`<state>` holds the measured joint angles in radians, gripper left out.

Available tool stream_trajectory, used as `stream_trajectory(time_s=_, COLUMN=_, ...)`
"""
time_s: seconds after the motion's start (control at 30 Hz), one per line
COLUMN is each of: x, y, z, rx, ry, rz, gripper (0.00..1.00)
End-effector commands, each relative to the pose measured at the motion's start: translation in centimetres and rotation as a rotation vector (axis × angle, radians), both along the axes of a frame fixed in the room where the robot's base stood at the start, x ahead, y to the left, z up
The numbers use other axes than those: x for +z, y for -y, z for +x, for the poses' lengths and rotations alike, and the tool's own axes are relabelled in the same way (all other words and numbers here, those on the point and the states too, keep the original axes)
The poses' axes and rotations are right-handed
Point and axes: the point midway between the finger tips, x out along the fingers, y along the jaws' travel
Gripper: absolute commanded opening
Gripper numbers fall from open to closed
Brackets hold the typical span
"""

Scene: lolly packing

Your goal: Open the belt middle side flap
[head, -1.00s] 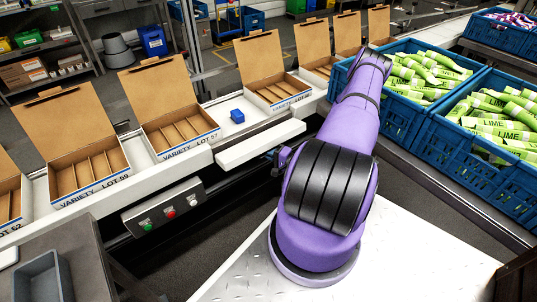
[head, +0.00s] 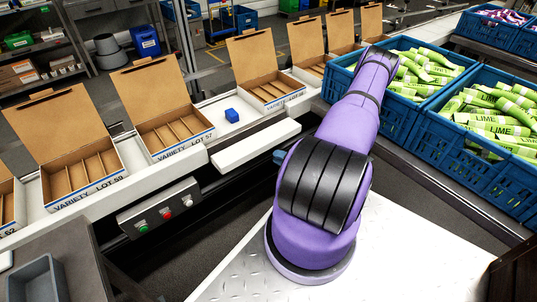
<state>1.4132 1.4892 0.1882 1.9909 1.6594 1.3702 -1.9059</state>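The belt middle side flap appears to be the white panel (head: 255,145) on the near side of the belt. It juts outward towards me, below the gap between two cartons, and looks swung out from the belt edge. My purple arm stands in front of its right end. Only a small bluish piece (head: 280,157), perhaps part of my gripper, shows between the arm and the panel. The rest of my gripper is hidden behind the arm. I cannot see its fingers or whether it touches the panel.
Open brown cartons (head: 174,131) stand along the white belt. A small blue block (head: 232,116) sits in a gap between cartons. A button box (head: 158,207) hangs on the near side. Blue crates (head: 437,147) of green lime lollies stand right. A grey bin (head: 36,280) is at lower left.

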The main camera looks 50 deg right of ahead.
Motion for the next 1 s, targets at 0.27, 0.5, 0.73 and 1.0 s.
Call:
stream_trajectory(time_s=0.27, x=0.1, y=0.5, z=-3.5, rx=-0.001, ry=0.000, rz=0.001, gripper=0.22)
stream_trajectory(time_s=0.5, x=0.1, y=0.6, z=-4.0, rx=0.001, ry=-0.001, rz=0.001, gripper=0.22)
stream_trajectory(time_s=0.73, x=0.1, y=0.6, z=-3.9, rx=0.001, ry=-0.001, rz=0.001, gripper=0.22)
stream_trajectory(time_s=1.0, x=0.2, y=0.6, z=-3.9, rx=0.003, ry=-0.001, rz=0.001, gripper=0.22)
